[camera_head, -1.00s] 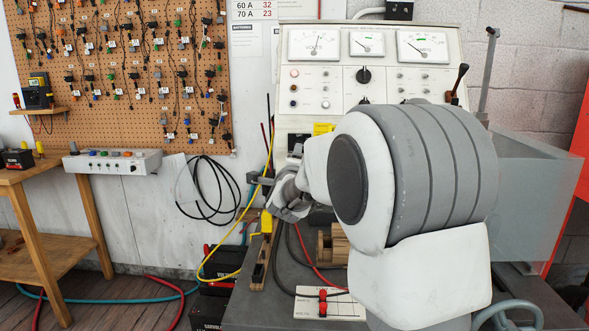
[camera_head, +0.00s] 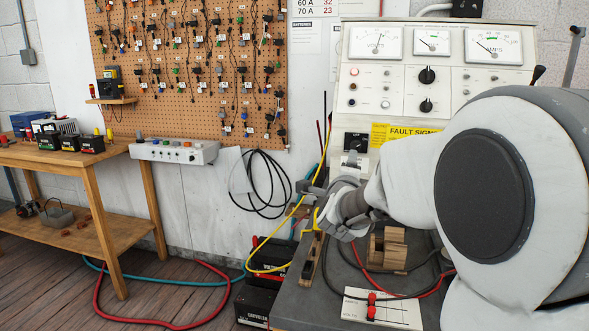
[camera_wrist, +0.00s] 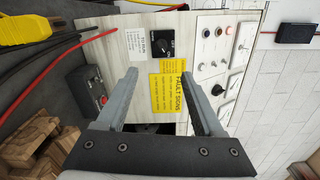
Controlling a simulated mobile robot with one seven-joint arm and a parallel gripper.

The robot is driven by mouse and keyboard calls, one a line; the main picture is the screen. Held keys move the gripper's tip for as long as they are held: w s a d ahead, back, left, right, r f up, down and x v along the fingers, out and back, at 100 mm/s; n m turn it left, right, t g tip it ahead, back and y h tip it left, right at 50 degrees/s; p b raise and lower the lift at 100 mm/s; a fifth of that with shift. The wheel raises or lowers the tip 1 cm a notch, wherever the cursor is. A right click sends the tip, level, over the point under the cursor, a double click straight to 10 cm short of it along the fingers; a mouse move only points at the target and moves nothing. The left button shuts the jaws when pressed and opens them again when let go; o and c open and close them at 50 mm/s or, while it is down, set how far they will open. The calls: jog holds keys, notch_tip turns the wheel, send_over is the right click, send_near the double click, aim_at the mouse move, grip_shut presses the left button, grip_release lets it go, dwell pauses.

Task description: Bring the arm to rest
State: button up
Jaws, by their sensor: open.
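My gripper (camera_wrist: 159,78) is open and empty in the wrist view, its two grey fingers apart in front of the test bench panel (camera_wrist: 215,20). The yellow fault signs label (camera_wrist: 168,90) and a black rotary switch (camera_wrist: 167,43) show between and beyond the fingers. In the head view my gripper (camera_head: 308,190) is at the left of the bench panel (camera_head: 455,75), above the grey bench top. My white and grey arm fills the right side and hides part of the panel and bench.
A wooden block fixture (camera_head: 388,248) and a small white board with red terminals (camera_head: 383,310) are on the bench top. A yellow cable (camera_head: 275,225) hangs close to my gripper. A wooden table (camera_head: 60,158) with batteries stands at left; floor between is crossed by hoses.

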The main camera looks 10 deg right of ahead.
jog(key=s+a+f+n+g+y, duration=0.35)
jog(key=s+a+n+y, duration=0.45)
jog(key=s+n, duration=0.6)
jog(key=s+f+n+g+h, duration=0.1)
jog(key=s+f+n+g, duration=0.35)
jog(key=s, duration=0.65)
jog(key=s+f+n+g, duration=0.3)
jog(key=s+n, duration=0.3)
jog(key=s, duration=0.5)
notch_tip(320, 180, up, 21)
jog(key=p, duration=2)
jog(key=shift+a+f+p, duration=0.15)
jog(key=shift+a+p, duration=0.15)
jog(key=shift+o, duration=0.2)
jog(key=shift+w+m, duration=0.15)
jog(key=shift+m, duration=0.1)
